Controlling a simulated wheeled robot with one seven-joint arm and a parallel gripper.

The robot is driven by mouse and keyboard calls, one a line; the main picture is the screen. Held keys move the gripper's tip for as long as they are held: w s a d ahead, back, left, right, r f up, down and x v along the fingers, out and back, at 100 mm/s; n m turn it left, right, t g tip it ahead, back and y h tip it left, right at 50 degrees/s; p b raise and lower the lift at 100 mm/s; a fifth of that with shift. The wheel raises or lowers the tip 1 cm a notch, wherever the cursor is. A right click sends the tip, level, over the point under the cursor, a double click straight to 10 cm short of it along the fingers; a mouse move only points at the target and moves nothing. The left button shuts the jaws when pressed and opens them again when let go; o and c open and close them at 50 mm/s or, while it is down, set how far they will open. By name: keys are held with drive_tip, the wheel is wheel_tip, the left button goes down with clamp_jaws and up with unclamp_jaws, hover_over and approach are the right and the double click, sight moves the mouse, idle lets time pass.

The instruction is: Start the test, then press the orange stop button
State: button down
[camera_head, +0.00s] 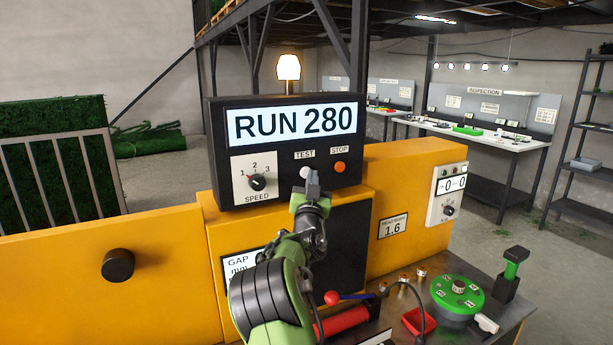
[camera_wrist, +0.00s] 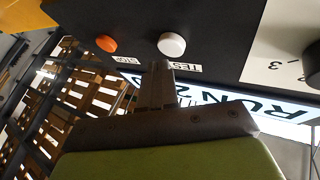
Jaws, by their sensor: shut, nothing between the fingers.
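A black control box (camera_head: 220,160) stands on the yellow machine, and its display (camera_head: 290,121) reads RUN 280. The white test button (camera_head: 305,172) is under the TEST label, and the orange stop button (camera_head: 340,167) is to its right under the STOP label. My gripper (camera_head: 312,178) is shut and empty, its tips at or just in front of the test button. I cannot tell whether they touch it. In the wrist view the fingertips (camera_wrist: 158,68) are close to the white button (camera_wrist: 171,44), with the orange button (camera_wrist: 106,44) to the left.
A speed knob (camera_head: 257,182) is on the box's left, pointing near 1. A lit lamp (camera_head: 288,67) stands on top. A black knob (camera_head: 118,265) sticks out of the yellow housing. A green round fixture (camera_head: 458,296) and a red tray (camera_head: 418,321) are on the bench at lower right.

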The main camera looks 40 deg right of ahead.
sight(340, 167)
drive_tip(key=s+d, duration=0.1)
drive_tip(key=d, duration=0.2)
drive_tip(key=s+d+p, duration=0.1)
drive_tip(key=d, duration=0.3)
drive_tip(key=s+d+p, duration=0.1)
drive_tip(key=d, duration=0.2)
drive_tip(key=shift+s+d, duration=0.2)
drive_tip(key=shift+d, duration=0.1)
drive_tip(key=shift+w, duration=0.15)
drive_tip(key=shift+w+d, duration=0.1)
drive_tip(key=shift+w, duration=0.15)
drive_tip(key=shift+w+d+r, duration=0.1)
drive_tip(key=shift+w, duration=0.25)
idle(0.5)
idle(0.4)
drive_tip(key=shift+s+a+b, duration=0.25)
drive_tip(key=shift+s+b, duration=0.5)
drive_tip(key=shift+b, duration=0.15)
